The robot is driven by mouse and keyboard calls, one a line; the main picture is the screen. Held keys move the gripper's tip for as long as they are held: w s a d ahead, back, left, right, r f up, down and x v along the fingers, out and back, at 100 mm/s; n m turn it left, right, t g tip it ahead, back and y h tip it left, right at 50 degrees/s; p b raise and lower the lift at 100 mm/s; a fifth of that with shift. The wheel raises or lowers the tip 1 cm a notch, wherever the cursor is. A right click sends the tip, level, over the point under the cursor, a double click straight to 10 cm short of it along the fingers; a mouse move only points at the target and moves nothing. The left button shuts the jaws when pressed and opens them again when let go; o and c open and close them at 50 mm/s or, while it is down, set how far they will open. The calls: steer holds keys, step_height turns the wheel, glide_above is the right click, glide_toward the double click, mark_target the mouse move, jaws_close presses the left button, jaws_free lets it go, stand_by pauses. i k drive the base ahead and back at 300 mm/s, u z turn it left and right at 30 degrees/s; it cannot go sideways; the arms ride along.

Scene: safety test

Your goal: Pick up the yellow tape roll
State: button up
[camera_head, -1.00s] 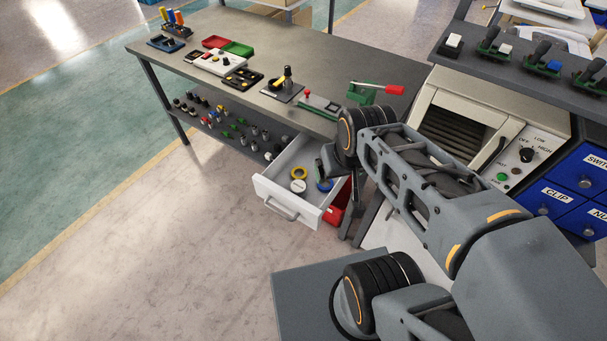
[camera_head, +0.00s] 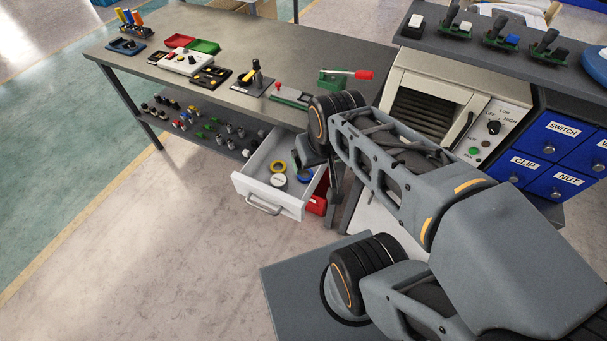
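The yellow tape roll (camera_head: 277,167) lies in the open white drawer (camera_head: 240,184) under the workbench, near its back and left of my gripper. A white roll (camera_head: 278,181) lies just in front of it, and a blue roll (camera_head: 303,176) lies to the right. My gripper (camera_head: 309,156) hangs from the dark wrist joint above the right back part of the drawer, close over the blue roll and apart from the yellow one. Its fingers are small, dark and partly hidden by the wrist, so their opening does not show.
The workbench (camera_head: 330,50) overhangs the drawer's back, with switches and trays on top. A lower shelf with several small parts is left of the drawer. A red bin (camera_head: 317,204) sits beside it. A heater (camera_head: 440,95) and blue labelled drawers (camera_head: 545,165) stand right.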

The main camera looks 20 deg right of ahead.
mark_target(277, 162)
steer(key=z, duration=0.05)
steer(key=k, duration=0.5)
steer(key=u, duration=1.5)
steer(key=i, duration=1.3)
steer(key=z, duration=2)
